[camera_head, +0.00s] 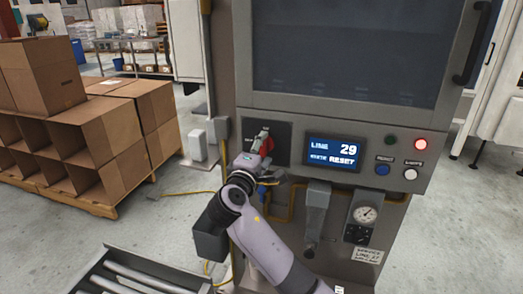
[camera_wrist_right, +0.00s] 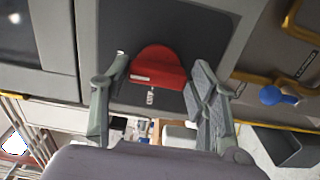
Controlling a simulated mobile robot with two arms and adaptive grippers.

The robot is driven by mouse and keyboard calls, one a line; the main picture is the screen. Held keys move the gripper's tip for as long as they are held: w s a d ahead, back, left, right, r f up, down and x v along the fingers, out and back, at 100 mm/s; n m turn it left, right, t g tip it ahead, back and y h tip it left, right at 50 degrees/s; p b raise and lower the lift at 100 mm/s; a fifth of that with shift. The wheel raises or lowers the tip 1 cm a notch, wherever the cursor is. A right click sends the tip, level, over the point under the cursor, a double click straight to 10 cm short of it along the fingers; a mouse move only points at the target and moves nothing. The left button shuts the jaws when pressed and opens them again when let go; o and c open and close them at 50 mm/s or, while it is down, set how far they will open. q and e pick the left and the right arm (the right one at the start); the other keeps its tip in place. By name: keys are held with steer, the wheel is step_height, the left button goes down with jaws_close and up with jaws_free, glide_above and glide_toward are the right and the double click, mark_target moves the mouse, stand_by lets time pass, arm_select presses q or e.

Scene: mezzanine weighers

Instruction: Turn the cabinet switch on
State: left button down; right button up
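The cabinet (camera_head: 345,110) is a grey metal machine front with a dark window above a control panel. Its switch is a red rotary knob (camera_wrist_right: 157,67) on a dark square plate (camera_head: 283,134), left of the lit display. In the head view my right gripper (camera_head: 264,138) is at this plate and covers much of the knob. In the right wrist view the open right gripper (camera_wrist_right: 158,88) has one finger on each side of the red knob, with gaps visible. Whether a fingertip touches the plate cannot be told. My left gripper is not in view.
The display (camera_head: 332,152) reads "LINE 29" and "RESET". A red lamp (camera_head: 421,144) glows beside a dark green lamp (camera_head: 390,139); blue (camera_head: 382,169) and white (camera_head: 410,174) buttons sit below. Cardboard boxes (camera_head: 95,130) stand at left. A roller conveyor (camera_head: 135,275) is at the bottom.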

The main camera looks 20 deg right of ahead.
steer(key=shift+o, duration=1.4)
steer(key=shift+s, duration=0.1)
steer(key=v, duration=1.2)
